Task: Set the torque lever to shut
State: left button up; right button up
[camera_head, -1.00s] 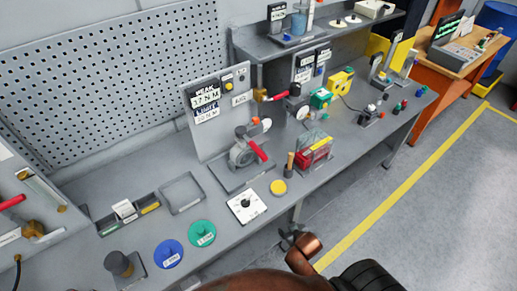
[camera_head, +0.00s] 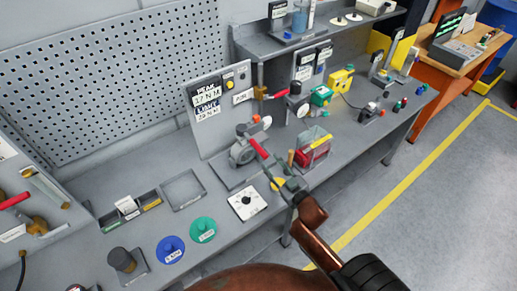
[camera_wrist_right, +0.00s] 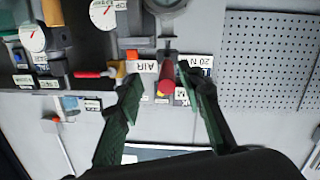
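The torque lever is a red handle (camera_head: 259,148) on a grey valve body (camera_head: 242,152) in front of an upright panel with a display reading about 17 N·M peak (camera_head: 206,95). The handle slopes down toward the front right. My right gripper (camera_head: 276,170) is just in front of the handle's near end. In the right wrist view the red handle (camera_wrist_right: 167,77) shows between my two green fingers (camera_wrist_right: 160,80), which stand apart on either side of it. Contact with the handle cannot be made out. My left gripper is not in view.
A red case with a clear cover (camera_head: 315,150) stands close to the right of my gripper. A white dial plate (camera_head: 247,204), green disc (camera_head: 203,230) and blue disc (camera_head: 170,250) lie on the bench in front. Another red-handled valve (camera_head: 276,96) stands behind.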

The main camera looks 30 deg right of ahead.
aim_at(252, 141)
jog(key=shift+w+a+r+n+t+y, duration=0.2)
jog(key=shift+w+r+y, duration=0.05)
jog(key=shift+r, duration=0.2)
jog(key=shift+w+a+r+n+t+y, duration=0.15)
jog(key=shift+w+r+n+t+y, duration=0.1)
jog(key=shift+r, duration=0.15)
jog(key=w, duration=0.3)
jog(key=w+p, duration=0.1)
jog(key=w, duration=0.3)
jog(key=shift+w+a, duration=0.2)
jog(key=shift+w, duration=0.1)
grip_shut()
